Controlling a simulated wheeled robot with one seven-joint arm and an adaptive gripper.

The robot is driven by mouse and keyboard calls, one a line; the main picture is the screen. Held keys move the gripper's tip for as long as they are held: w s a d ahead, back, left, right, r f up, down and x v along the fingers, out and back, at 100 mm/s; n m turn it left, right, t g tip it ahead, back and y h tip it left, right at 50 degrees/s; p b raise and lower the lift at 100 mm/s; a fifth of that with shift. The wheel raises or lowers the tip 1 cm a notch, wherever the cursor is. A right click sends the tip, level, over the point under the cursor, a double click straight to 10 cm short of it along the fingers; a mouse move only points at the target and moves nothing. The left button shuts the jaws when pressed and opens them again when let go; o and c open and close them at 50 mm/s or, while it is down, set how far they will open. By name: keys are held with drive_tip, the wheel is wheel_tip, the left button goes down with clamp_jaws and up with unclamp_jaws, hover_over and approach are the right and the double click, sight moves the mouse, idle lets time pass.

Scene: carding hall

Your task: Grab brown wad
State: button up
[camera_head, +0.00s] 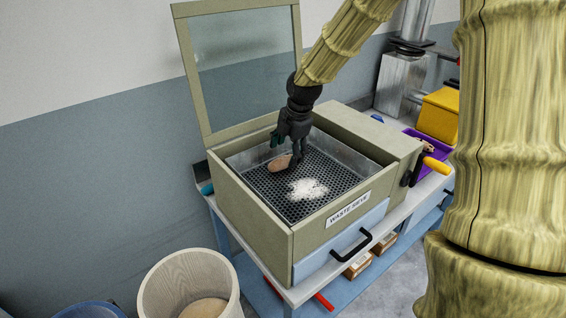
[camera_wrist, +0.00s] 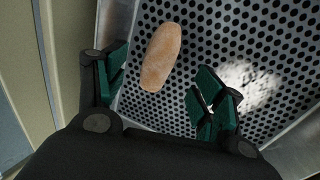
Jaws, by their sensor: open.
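The brown wad (camera_head: 280,163) is a tan, elongated lump lying on the perforated screen (camera_head: 329,178) of the waste sieve box. In the wrist view, the wad (camera_wrist: 161,57) lies ahead of the gap between my fingers, apart from both and tilted slightly. My gripper (camera_head: 295,158) is inside the box, just above the screen and close to the wad. In the wrist view, my gripper (camera_wrist: 160,92) shows its green-padded fingers spread wide with nothing between them. A white fluffy patch (camera_head: 308,189) lies on the screen to the right of the wad; it also shows in the wrist view (camera_wrist: 247,86).
The box's glass lid (camera_head: 243,62) stands open at the back. The box walls (camera_head: 262,215) surround the screen. A wooden bin (camera_head: 188,285) stands at the front left. A yellow box (camera_head: 438,115) and a purple tray (camera_head: 432,160) sit to the right.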

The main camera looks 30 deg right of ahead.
sight(283, 159)
drive_tip(key=shift+w+a+f+p, duration=0.1)
drive_tip(key=shift+w+f+p, duration=0.1)
drive_tip(key=shift+f, duration=0.15)
drive_tip(key=shift+w+a+f+p, duration=0.1)
drive_tip(key=shift+f+p, duration=0.05)
drive_tip(key=shift+f, duration=0.2)
drive_tip(key=shift+p+x, duration=0.4)
drive_tip(key=shift+x, duration=1.15)
drive_tip(key=shift+s, duration=0.1)
drive_tip(key=c, duration=1.1)
drive_tip(key=shift+r, duration=0.15)
